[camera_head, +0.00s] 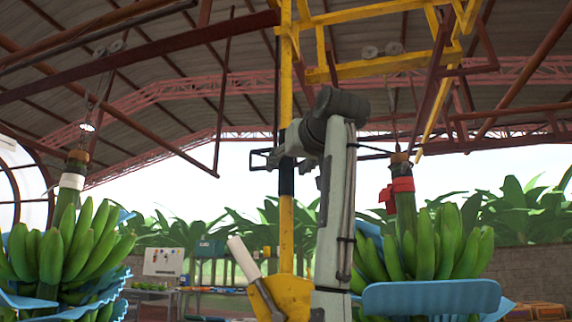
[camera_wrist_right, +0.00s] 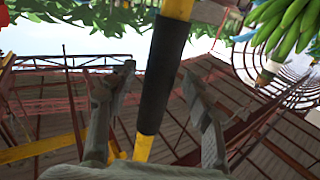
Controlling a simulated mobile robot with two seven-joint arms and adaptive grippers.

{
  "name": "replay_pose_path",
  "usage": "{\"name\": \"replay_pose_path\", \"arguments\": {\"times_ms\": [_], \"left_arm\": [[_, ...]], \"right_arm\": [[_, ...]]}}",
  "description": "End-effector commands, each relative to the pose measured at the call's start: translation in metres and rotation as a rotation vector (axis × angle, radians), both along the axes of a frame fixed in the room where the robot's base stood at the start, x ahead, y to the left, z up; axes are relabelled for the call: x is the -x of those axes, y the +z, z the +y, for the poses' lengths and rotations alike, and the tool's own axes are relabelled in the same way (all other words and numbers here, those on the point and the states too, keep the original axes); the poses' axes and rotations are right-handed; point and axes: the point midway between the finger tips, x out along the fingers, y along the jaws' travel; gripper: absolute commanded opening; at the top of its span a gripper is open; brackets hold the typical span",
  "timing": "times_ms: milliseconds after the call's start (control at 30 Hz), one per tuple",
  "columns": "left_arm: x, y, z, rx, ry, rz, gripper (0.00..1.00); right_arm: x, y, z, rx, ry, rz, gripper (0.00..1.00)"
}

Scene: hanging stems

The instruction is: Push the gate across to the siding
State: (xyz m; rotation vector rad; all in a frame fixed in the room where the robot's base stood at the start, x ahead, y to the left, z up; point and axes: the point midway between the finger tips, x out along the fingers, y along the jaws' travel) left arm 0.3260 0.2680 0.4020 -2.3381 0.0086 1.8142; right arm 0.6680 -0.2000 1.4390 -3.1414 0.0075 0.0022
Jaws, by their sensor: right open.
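A yellow overhead frame (camera_head: 385,66), which seems to be the gate, hangs under the roof. A yellow upright pole (camera_head: 286,230) comes down beside it, with a black sleeve (camera_head: 286,178) partway along. My right gripper (camera_head: 262,158) is at the height of the sleeve's top, its fingers reaching to the left past the pole. In the right wrist view the sleeve (camera_wrist_right: 164,75) passes between the two open fingers (camera_wrist_right: 158,70), with gaps on both sides. Whether a finger touches it cannot be told. The siding cannot be clearly picked out among the rails. My left gripper is out of view.
Green banana bunches hang at left (camera_head: 70,245) and right (camera_head: 430,245), with blue sheets around them. Red-brown rails (camera_head: 140,50) run overhead. A yellow plate (camera_head: 285,298) with a white cylinder (camera_head: 243,258) is low at the pole. Tables stand behind.

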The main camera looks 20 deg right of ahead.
Motion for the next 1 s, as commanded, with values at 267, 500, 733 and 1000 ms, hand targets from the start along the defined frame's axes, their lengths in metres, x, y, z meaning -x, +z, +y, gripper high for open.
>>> {"name": "replay_pose_path", "arguments": {"times_ms": [267,500,733,1000], "left_arm": [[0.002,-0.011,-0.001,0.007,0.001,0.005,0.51],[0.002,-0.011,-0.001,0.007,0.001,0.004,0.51],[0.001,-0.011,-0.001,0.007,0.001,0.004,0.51],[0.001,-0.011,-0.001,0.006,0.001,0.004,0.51]], "right_arm": [[-0.019,0.0,0.0,0.0,0.0,-0.001,0.51],[-0.019,0.0,0.0,0.0,0.0,-0.001,0.46],[-0.018,0.0,0.0,0.0,0.0,-0.001,0.18],[-0.018,0.0,0.0,0.0,0.0,-0.001,0.0]]}}
